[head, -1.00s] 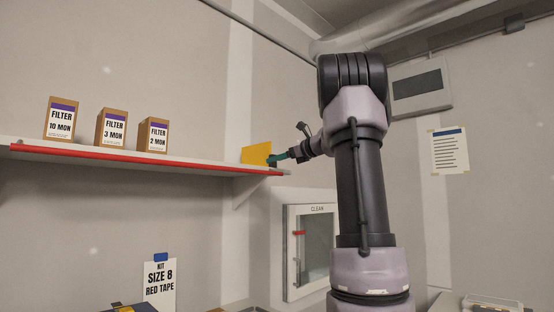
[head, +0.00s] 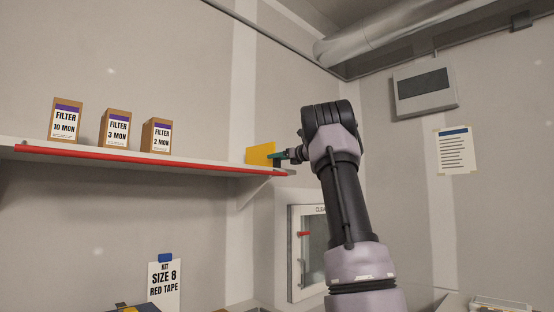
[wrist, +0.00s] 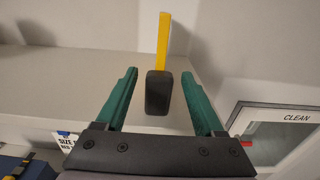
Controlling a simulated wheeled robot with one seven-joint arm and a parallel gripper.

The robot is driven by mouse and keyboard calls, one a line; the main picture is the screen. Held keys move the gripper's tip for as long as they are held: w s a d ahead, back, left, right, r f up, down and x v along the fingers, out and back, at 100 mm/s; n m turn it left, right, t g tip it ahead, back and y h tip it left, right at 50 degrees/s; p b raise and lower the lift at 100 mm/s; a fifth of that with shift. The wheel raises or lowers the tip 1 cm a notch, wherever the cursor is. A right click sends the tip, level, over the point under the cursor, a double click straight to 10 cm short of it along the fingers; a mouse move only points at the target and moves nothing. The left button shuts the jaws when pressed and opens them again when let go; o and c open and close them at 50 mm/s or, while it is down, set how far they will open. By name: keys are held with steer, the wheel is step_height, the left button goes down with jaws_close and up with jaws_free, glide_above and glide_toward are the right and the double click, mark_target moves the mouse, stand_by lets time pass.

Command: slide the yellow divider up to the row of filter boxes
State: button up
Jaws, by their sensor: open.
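The yellow divider (head: 261,153) stands upright near the right end of the shelf (head: 200,164). In the wrist view the divider (wrist: 163,38) shows edge-on, with a dark block (wrist: 158,92) at its near end. My gripper (head: 285,155) is at the divider's right side. In the wrist view its green fingers (wrist: 160,95) are apart, with the dark block between them and a gap on both sides. The row of filter boxes is on the left: 10 MON (head: 65,120), 3 MON (head: 116,129) and 2 MON (head: 156,136).
The shelf between the 2 MON box and the divider is bare. A red strip (head: 130,158) runs along its front edge. Below are a SIZE 8 RED TAPE sign (head: 164,285) and a CLEAN wall cabinet (head: 308,250). A wall panel (head: 425,88) hangs at right.

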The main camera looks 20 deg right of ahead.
steer(key=shift+w+a, duration=0.2)
steer(key=shift+w, duration=0.25)
steer(key=shift+c, duration=0.3)
jaws_close()
stand_by(0.9)
